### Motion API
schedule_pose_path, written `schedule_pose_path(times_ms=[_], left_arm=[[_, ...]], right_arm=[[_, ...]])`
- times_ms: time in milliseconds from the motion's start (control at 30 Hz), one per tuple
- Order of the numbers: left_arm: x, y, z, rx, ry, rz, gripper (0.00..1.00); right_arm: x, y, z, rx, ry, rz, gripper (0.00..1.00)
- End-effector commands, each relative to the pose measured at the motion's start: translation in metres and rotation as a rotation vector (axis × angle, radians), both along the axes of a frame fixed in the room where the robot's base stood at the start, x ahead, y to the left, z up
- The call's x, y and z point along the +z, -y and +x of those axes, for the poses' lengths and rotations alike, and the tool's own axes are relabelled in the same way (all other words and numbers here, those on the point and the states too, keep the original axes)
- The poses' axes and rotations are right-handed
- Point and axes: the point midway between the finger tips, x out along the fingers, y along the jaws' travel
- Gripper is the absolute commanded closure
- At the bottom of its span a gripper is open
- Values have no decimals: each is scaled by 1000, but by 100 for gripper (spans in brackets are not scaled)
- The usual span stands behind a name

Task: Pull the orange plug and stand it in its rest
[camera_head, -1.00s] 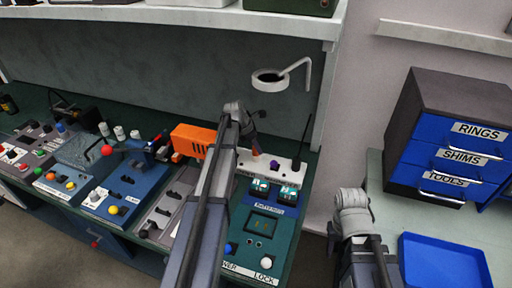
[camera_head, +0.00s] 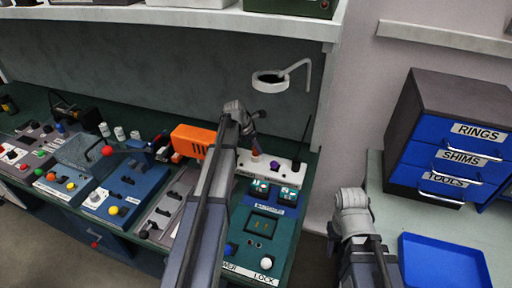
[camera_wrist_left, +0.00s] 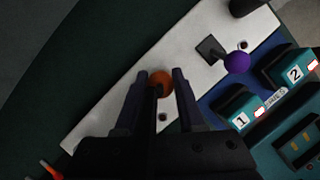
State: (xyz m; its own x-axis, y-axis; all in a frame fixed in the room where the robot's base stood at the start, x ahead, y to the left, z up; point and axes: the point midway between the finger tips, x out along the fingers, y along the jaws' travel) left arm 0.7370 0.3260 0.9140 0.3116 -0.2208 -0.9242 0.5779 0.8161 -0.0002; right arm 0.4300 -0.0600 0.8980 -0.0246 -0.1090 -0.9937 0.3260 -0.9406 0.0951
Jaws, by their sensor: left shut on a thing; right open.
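The orange plug (camera_wrist_left: 161,78) shows as a round orange head between the fingers of my left gripper (camera_wrist_left: 160,82) in the left wrist view. The fingers are closed on it, over the white strip (camera_wrist_left: 105,115). I cannot tell whether its lower end is in a socket. In the head view my left gripper (camera_head: 256,145) points down at the strip. Small dark holes show in the strip, but I cannot tell which is the rest. My right gripper (camera_head: 331,238) is only partly seen beside its wrist; it is open, away from the strip.
A purple knob (camera_wrist_left: 237,62) stands on the strip beside a dark square. Teal blocks 1 (camera_wrist_left: 237,108) and 2 (camera_wrist_left: 290,65) are close by. A ring-shaped lamp (camera_head: 268,80) hangs above. An orange box (camera_head: 193,141) stands left of the arm. A blue tray (camera_head: 445,262) is far right.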

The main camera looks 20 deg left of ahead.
Motion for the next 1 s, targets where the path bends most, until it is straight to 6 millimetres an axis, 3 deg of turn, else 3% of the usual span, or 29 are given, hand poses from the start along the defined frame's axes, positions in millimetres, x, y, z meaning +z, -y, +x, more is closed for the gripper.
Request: schedule_pose_path(times_ms=[1000], left_arm=[[17,0,0,0,1,-1,100]], right_arm=[[17,0,0,0,0,0,50]])
